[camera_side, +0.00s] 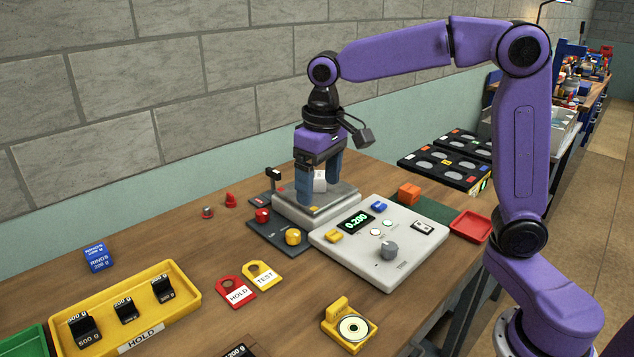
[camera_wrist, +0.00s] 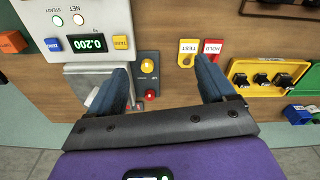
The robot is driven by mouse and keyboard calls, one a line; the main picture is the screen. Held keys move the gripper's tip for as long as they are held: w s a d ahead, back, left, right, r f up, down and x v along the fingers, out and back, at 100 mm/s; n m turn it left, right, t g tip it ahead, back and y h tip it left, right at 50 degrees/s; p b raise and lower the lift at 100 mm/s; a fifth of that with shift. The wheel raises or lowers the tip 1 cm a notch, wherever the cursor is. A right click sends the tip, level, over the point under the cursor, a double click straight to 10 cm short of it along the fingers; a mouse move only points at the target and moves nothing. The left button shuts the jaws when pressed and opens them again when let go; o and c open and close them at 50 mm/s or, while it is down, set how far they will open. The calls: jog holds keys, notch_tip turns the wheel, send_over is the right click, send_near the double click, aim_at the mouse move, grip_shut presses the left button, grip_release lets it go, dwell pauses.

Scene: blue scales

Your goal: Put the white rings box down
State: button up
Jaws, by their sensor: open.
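The white rings box (camera_side: 320,181) rests on the metal pan of the scale (camera_side: 345,200), and the scale display reads 0.200. My gripper (camera_side: 319,191) is low over the pan with its blue fingers apart. In the side view the box shows between the two fingers, partly hidden by the near one. In the wrist view my open gripper (camera_wrist: 163,66) has no object between its fingertips. A small part of the white box (camera_wrist: 91,97) shows there left of the left finger, mostly hidden. I cannot tell whether a finger touches the box.
A yellow HOLD tray (camera_side: 187,286) with black weights and a blue RINGS box (camera_side: 96,258) are at the left. Red HOLD (camera_side: 235,292) and yellow TEST (camera_side: 262,275) tags lie in front. A dark panel with knobs (camera_side: 276,236) adjoins the scale. Bare wood lies between.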

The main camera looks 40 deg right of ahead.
jog(key=w+d+r+m, duration=0.2)
jog(key=w+d+m, duration=0.35)
jog(key=w, duration=0.65)
jog(key=m+h, duration=0.1)
jog(key=m, duration=0.5)
send_near(317, 174)
jog(key=shift+n, duration=0.25)
jog(key=f, duration=0.7)
jog(key=d+f, duration=0.1)
jog(key=f, duration=0.2)
jog(key=shift+w+f, duration=0.25)
jog(key=shift+w, duration=0.15)
jog(key=c, duration=1.2)
jog(key=shift+r, duration=0.1)
jog(key=shift+c, duration=0.6)
jog(key=shift+r, duration=0.1)
